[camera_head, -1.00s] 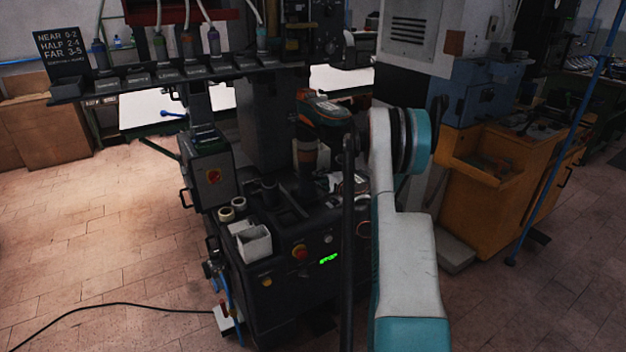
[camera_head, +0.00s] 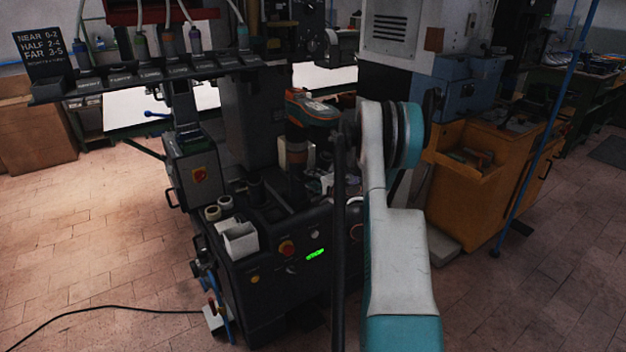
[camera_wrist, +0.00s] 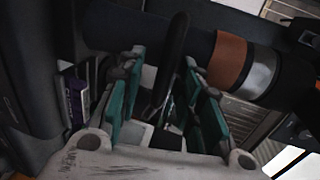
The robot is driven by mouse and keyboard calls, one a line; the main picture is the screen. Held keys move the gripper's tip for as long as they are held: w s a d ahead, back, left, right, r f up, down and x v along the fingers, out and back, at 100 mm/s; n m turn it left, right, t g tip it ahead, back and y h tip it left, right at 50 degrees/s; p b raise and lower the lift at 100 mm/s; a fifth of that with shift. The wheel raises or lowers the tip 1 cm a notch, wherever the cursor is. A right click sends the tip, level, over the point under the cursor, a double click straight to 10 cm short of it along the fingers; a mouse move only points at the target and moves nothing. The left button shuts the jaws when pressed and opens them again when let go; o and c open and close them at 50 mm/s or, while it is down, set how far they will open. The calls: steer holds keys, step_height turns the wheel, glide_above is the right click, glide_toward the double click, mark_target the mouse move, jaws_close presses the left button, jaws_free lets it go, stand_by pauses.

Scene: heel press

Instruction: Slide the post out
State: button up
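In the wrist view, a thick dark cylinder (camera_wrist: 195,38) with a brown band (camera_wrist: 228,62) and a silver ring (camera_wrist: 259,70) crosses beyond my fingers. I cannot tell whether it is the post. My gripper (camera_wrist: 163,92) is open, its two teal-padded fingers apart. A thin dark bar (camera_wrist: 174,50) shows in the gap between them; I see no firm contact on both sides. In the head view, my gripper is not clearly visible, and my arm hides part of the dark machine (camera_head: 300,262).
The machine carries a white box (camera_head: 240,241), a red knob (camera_head: 287,248) and a green display (camera_head: 315,254). A shelf of bottles (camera_head: 150,80) overhangs its left side. An orange cabinet (camera_head: 480,190) and a blue pole (camera_head: 535,150) stand right. Floor at left is mostly clear.

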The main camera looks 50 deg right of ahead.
steer(key=v, duration=1.1)
steer(key=shift+s, duration=0.35)
steer(key=shift+a+r, duration=0.1)
steer(key=shift+r, duration=0.05)
steer(key=shift+a, duration=0.1)
